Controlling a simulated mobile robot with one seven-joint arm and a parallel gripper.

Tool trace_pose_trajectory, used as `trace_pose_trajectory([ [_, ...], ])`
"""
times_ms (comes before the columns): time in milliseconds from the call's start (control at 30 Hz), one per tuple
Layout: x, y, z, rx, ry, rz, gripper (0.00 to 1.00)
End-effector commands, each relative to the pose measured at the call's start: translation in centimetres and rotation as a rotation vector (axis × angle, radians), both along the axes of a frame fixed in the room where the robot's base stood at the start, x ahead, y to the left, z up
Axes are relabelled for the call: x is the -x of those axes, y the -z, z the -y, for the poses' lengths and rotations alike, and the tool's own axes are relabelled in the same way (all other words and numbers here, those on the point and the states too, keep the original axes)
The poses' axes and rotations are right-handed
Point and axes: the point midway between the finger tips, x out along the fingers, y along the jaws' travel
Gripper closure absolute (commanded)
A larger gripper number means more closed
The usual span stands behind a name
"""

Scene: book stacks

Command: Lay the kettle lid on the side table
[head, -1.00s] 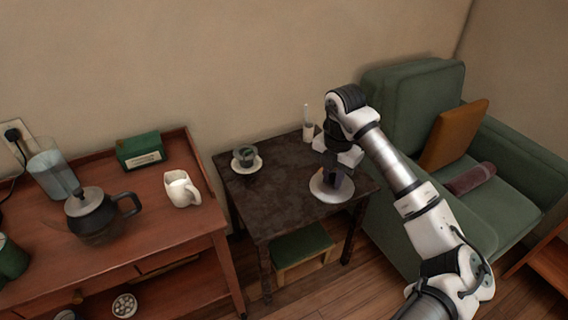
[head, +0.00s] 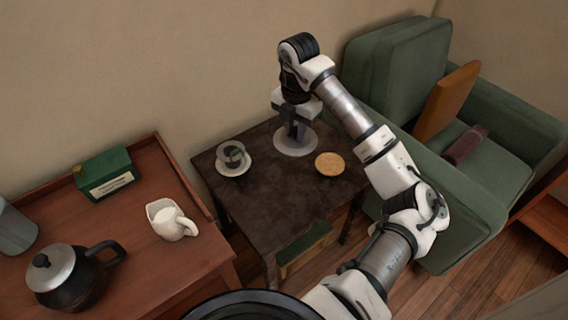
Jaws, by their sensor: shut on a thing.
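My gripper (head: 295,128) points down over the back of the dark side table (head: 265,205) and is shut on a pale grey round lid (head: 295,143). The grip point is mostly hidden by the gripper body. The lid is roughly level; I cannot tell if it touches the table top. A black kettle (head: 78,290) stands on the wooden cabinet at left, showing a silver top with a dark knob.
A cup on a saucer (head: 236,165) is left of the lid, and a round tan coaster (head: 330,164) is right of it. The table's front middle is bare. The cabinet holds a white jug (head: 168,222) and green box (head: 106,175). A green armchair (head: 400,85) stands at right.

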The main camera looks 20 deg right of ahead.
Motion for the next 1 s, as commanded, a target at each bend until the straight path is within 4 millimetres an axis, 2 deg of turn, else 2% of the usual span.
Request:
trace_pose_trajectory([
  [500,0.1,12.6,-0.1,-0.003,0.002,-0.004,1.00],
  [600,0.1,14.1,-0.1,-0.002,0.000,-0.003,1.00],
  [833,0.1,15.7,0.0,-0.001,0.001,-0.002,1.00],
  [1000,0.1,18.3,0.0,-0.003,0.002,-0.003,1.00],
])
